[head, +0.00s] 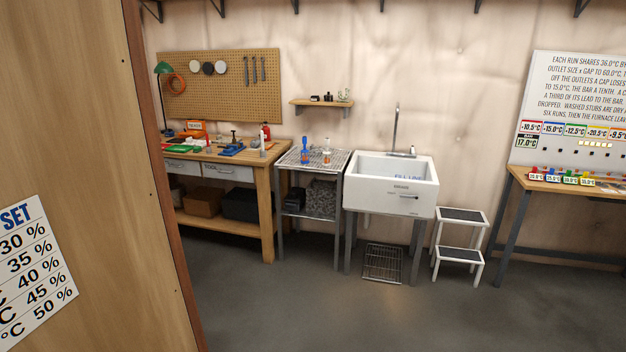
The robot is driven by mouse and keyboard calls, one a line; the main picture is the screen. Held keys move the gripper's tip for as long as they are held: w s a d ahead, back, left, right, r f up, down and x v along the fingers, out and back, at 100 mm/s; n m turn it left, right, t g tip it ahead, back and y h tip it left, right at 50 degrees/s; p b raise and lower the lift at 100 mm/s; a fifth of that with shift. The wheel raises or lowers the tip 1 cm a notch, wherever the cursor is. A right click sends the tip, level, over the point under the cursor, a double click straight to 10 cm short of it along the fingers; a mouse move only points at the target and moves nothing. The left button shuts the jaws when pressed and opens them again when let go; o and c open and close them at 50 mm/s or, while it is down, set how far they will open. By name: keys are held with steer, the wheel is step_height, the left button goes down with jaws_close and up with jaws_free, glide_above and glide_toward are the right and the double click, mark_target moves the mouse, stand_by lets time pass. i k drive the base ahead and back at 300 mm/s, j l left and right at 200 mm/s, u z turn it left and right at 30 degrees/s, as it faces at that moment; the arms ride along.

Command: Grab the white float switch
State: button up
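I cannot make out a white float switch for certain in the head view. A small white upright item with an orange part (327,157) stands on the wire-topped rack (296,160), right of a blue bottle-like item (305,152). A small pale item (262,146) stands near the right end of the wooden workbench (276,149), by a red bottle (267,132). Both are too small to identify. My gripper is not in view.
A wooden panel (90,130) fills the left side close by. A white sink (390,181), a white step stool (459,232) and a floor grate (382,263) are beyond. A table (520,177) with a whiteboard (575,90) stands right. The grey floor between is clear.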

mark_target(327, 162)
steer(key=i, duration=1.85)
steer(key=i+l, duration=0.1)
steer(key=i, duration=1.75)
steer(key=j+u, duration=0.05)
steer(key=j, duration=0.05)
